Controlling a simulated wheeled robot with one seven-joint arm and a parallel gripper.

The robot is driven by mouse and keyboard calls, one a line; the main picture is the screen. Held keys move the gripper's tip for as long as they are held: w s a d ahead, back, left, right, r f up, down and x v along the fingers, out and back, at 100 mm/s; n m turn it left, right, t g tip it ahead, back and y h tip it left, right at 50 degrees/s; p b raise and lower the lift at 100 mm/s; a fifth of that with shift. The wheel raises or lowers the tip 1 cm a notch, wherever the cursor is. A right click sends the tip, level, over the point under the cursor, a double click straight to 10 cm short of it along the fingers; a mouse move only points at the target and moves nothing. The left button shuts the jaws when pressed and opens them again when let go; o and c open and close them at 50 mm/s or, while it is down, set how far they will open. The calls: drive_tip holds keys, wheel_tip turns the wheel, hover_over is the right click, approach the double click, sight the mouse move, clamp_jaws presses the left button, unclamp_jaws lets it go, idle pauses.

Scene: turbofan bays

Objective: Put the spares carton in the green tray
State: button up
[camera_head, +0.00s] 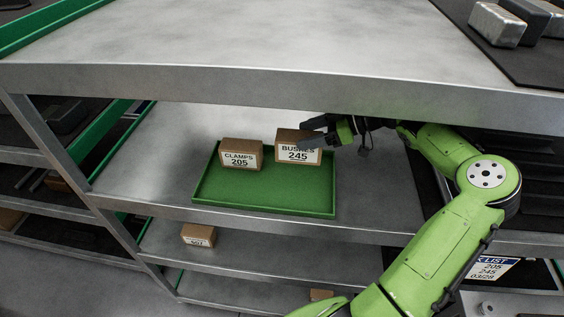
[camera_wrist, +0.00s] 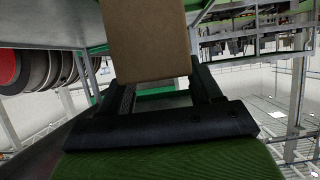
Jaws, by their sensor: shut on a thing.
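A brown carton labelled BUSHES 245 (camera_head: 299,156) is over the back right part of the green tray (camera_head: 265,203) on the middle shelf. My gripper (camera_head: 311,136) is shut on this carton, with its dark fingers at the top and right of it. Whether the carton touches the tray floor I cannot tell. In the wrist view the held carton (camera_wrist: 150,40) shows as a plain brown face between the fingers. A second carton, labelled CLAMPS 205 (camera_head: 241,154), stands upright in the back left part of the tray.
The upper shelf (camera_head: 250,80) overhangs the tray closely. A small carton (camera_head: 198,235) sits on a lower shelf. A list card (camera_head: 492,268) showing 205 and 245 is at lower right. Grey blocks (camera_head: 497,24) lie on a dark mat above. The tray's front half is clear.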

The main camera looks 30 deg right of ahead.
sight(309, 156)
wheel_tip(309, 156, down, 8)
drive_tip(key=shift+r, duration=0.2)
drive_tip(key=o, duration=1.3)
drive_tip(key=shift+s, duration=0.1)
drive_tip(key=shift+d, duration=0.1)
drive_tip(key=v, duration=1.2)
drive_tip(key=shift+b, duration=0.3)
